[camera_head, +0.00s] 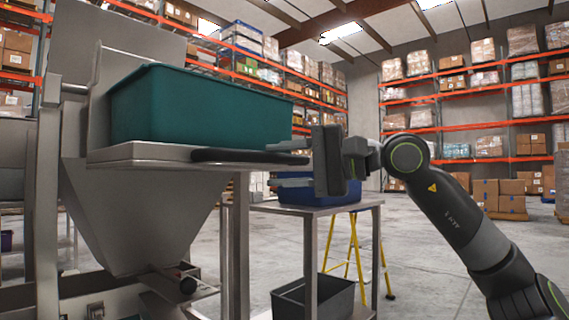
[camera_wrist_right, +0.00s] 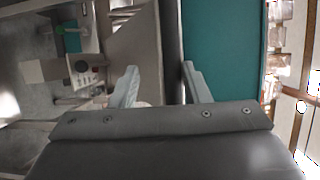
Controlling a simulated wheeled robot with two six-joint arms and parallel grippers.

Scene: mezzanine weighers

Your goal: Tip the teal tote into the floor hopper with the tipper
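The teal tote (camera_head: 190,108) sits upright on the steel tipper platform (camera_head: 130,152), against its back plate. A black bar (camera_head: 235,156) runs along the platform's edge. A steel funnel-shaped hopper (camera_head: 140,220) is below and behind the platform. My right gripper (camera_head: 272,164) is open at the bar's right end, one finger above its level and one below. In the right wrist view the dark bar (camera_wrist_right: 172,35) lies between the open fingers (camera_wrist_right: 158,80), nearer the right finger; contact cannot be told. The tote (camera_wrist_right: 222,50) shows beside it. My left gripper is out of view.
A steel table (camera_head: 345,206) with a blue bin (camera_head: 300,194) stands behind my right gripper, a dark grey bin (camera_head: 325,300) on its lower shelf. A yellow step stand (camera_head: 355,260) is behind it. Pallet racks line the back; the floor at right is open.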

